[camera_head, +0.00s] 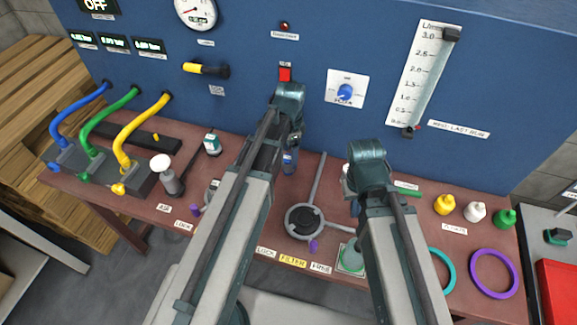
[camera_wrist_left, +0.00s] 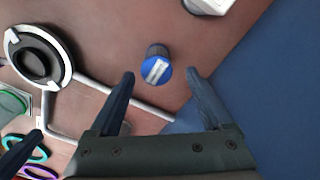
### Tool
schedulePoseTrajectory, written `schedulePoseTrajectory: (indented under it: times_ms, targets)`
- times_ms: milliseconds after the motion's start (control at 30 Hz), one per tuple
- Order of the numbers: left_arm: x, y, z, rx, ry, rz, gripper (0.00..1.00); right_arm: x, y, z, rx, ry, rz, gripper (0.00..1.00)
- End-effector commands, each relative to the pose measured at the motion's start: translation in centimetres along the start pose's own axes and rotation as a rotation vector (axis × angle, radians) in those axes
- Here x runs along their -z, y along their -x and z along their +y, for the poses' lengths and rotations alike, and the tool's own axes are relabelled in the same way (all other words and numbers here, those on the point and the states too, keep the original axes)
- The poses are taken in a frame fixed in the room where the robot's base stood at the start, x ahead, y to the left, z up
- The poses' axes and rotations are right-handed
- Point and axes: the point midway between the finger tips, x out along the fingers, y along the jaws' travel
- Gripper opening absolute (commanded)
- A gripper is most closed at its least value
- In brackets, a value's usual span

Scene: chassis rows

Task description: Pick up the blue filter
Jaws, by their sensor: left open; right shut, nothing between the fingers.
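The blue filter (camera_head: 289,161) is a small dark cylinder with a blue cap, standing on the brown bench close to the blue panel. In the left wrist view the filter (camera_wrist_left: 157,68) shows its blue top with a white label. My left gripper (camera_head: 293,137) is above it, partly hiding it in the head view. In the left wrist view the open fingers (camera_wrist_left: 160,78) lie on either side of the filter, apart from it. My right gripper (camera_head: 354,206) is shut and empty over the bench to the right; its fingertips are largely hidden.
A round holder (camera_head: 305,221) with metal bars stands between my arms. The blue panel (camera_head: 260,80) rises just behind the filter. Teal (camera_head: 442,270) and purple rings (camera_head: 494,274) and small bottles (camera_head: 475,211) lie right; hoses (camera_head: 75,112) are at left.

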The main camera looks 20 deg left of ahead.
Motion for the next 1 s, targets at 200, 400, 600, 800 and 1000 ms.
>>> schedulePoseTrajectory:
  times_ms: [200, 400, 600, 800, 1000]
  targets:
    - [-0.3, -2.4, 0.3, 0.0, 0.0, 0.0, 0.82, 0.1, -2.3, -0.2, 0.0, 0.0, 0.0, 0.0]
    - [-0.5, -4.8, 0.4, 0.0, 0.0, 0.0, 0.82, 0.3, -4.7, -0.5, 0.0, 0.0, 0.0, 0.0]
    - [-0.5, -5.1, 0.4, 0.0, 0.0, 0.0, 0.82, 0.3, -5.1, -0.5, 0.0, 0.0, 0.0, 0.0]
    - [-0.5, -5.0, 0.4, 0.0, 0.0, 0.0, 0.72, 0.3, -5.0, -0.5, 0.0, 0.0, 0.0, 0.0]
    - [-0.5, -5.0, 0.4, 0.0, 0.0, 0.0, 0.36, 0.3, -5.0, -0.5, 0.0, 0.0, 0.0, 0.0]
